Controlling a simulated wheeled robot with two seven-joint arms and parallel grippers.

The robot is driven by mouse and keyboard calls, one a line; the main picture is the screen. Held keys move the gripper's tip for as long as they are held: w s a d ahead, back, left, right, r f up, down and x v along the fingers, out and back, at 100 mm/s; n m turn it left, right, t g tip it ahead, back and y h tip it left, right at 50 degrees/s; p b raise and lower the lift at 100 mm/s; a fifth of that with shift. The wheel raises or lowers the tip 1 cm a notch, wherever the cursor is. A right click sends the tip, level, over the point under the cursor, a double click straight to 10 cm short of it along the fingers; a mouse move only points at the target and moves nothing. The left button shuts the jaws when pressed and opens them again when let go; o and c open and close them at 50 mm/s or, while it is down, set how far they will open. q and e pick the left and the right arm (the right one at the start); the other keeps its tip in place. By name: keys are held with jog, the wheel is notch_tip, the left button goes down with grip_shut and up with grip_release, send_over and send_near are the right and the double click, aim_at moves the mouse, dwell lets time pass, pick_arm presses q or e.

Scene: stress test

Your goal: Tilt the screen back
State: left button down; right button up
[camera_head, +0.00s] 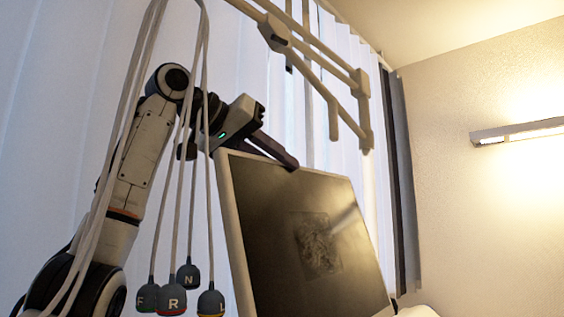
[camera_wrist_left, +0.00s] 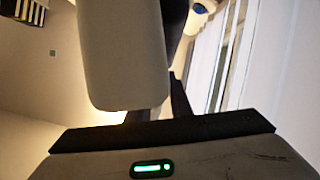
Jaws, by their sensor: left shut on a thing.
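The screen (camera_head: 300,235) is a dark panel in a pale frame, and it stands tilted at the lower middle of the head view. A small grey pattern shows on its glass. My left gripper (camera_head: 284,157) is at the screen's top edge, with its dark fingers lying along that edge. It is shut on the screen's frame; the far finger is mostly hidden. In the left wrist view, a pale rounded part (camera_wrist_left: 125,60), which seems to be the screen's frame, fills the upper middle close to the dark fingers. My right gripper is in neither view.
Several cables with lettered plugs (camera_head: 171,298) hang between my left arm and the screen. A pale jointed rail frame (camera_head: 315,60) hangs above the screen. White vertical blinds (camera_head: 60,120) are behind. A lit wall lamp (camera_head: 520,130) is at the right.

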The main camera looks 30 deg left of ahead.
pick_arm(q)
jog(key=c, duration=1.6)
grip_release()
jog(key=shift+a+r, duration=0.15)
jog(key=v, duration=1)
jog(key=shift+s+b, duration=0.2)
jog(key=shift+b, duration=0.2)
